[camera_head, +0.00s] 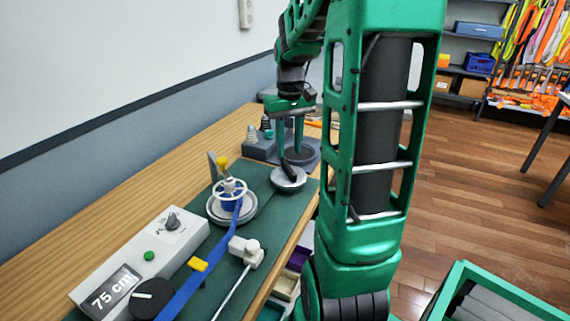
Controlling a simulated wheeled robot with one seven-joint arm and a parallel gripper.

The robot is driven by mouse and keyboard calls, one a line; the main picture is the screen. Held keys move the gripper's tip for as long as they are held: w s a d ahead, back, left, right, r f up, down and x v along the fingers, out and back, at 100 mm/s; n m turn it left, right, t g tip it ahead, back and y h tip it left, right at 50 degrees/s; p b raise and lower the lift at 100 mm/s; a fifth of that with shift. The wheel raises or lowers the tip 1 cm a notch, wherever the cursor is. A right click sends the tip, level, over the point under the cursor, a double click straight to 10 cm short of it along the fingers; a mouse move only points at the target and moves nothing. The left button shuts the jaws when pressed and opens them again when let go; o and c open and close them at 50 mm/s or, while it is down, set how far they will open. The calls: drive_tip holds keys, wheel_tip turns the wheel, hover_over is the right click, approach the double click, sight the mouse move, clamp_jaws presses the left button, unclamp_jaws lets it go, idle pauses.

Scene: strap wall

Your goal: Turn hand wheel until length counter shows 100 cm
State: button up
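The length counter (110,292) is a dark display at the lower left that reads 75 cm. A white spoked hand wheel (229,190) with a yellow knob (222,161) sits over a blue strap coil on a round silver base. The blue strap (216,258) runs from there toward the lower left, past a black round dial (152,298). My green gripper (289,150) points down, up and right of the wheel and apart from it. Its two fingers stand apart with nothing visible between them. A silver disc (288,179) with a dark bar lies by the fingertips; contact cannot be told.
A grey control box (150,250) with a green button stands at the front left. A white clamp with a rod (246,251) is right of the strap. A grey block with springs (262,148) stands behind. The wall is left; open floor (450,190) is right.

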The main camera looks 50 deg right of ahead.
sight(288, 167)
drive_tip(key=shift+a+f, duration=0.1)
drive_tip(key=shift+f, duration=2.95)
clamp_jaws()
